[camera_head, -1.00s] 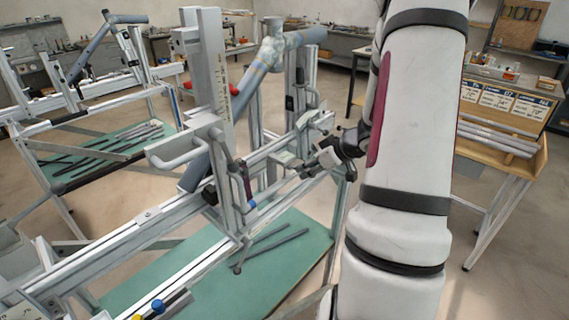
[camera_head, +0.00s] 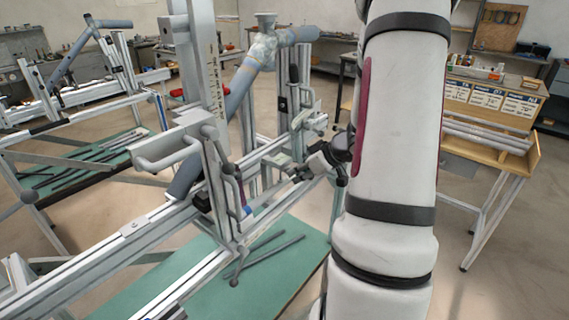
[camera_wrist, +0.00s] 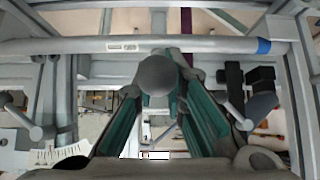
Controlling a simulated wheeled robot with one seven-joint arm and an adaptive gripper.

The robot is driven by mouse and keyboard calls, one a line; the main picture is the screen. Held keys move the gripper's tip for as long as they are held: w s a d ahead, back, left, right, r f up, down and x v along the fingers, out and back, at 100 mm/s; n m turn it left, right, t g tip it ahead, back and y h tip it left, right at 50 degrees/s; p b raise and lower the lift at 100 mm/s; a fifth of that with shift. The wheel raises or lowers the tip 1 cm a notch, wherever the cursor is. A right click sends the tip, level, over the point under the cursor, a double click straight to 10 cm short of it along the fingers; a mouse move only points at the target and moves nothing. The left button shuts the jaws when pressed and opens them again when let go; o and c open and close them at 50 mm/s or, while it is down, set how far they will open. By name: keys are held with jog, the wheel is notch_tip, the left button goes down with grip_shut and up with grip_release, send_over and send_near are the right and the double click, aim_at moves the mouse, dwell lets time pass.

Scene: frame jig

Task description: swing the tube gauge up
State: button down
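The tube gauge, a grey tube (camera_wrist: 190,44) with a pale label and a blue end, lies level across the upper part of the wrist view. A small blue spot (camera_head: 247,210) on the frame in the head view may be its end. A grey ball knob (camera_wrist: 157,75) stands in front of the tube in the wrist view. My gripper (camera_wrist: 160,88) is open, its green-padded fingers on either side of the knob; contact cannot be told. In the head view my gripper (camera_head: 299,172) is at the right side of the frame. My arm hides part of the right side.
The aluminium frame jig (camera_head: 150,227) fills the left and middle, with uprights, clamps and a grey handle (camera_head: 166,157). A green shelf (camera_head: 268,282) with dark rods lies below. A wooden rack (camera_head: 512,150) with tubes stands at right. Floor is clear between rack and jig.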

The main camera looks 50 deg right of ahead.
aim_at(287, 163)
jog(key=shift+d+r, duration=0.1)
jog(key=shift+d, duration=0.05)
jog(key=shift+w+r+p, duration=0.15)
jog(key=shift+r+p, duration=0.2)
jog(key=shift+r, duration=0.8)
jog(key=shift+w+r+p, duration=0.15)
jog(key=shift+w+r, duration=0.05)
jog(key=shift+r, duration=0.4)
jog(key=shift+w+r+p, duration=0.15)
jog(key=shift+r, duration=0.4)
jog(key=shift+w+r, duration=0.1)
jog(key=shift+w, duration=0.05)
jog(key=shift+w+r, duration=0.3)
jog(key=shift+r, duration=0.2)
jog(key=shift+w+r, duration=0.25)
jog(key=shift+r, duration=0.2)
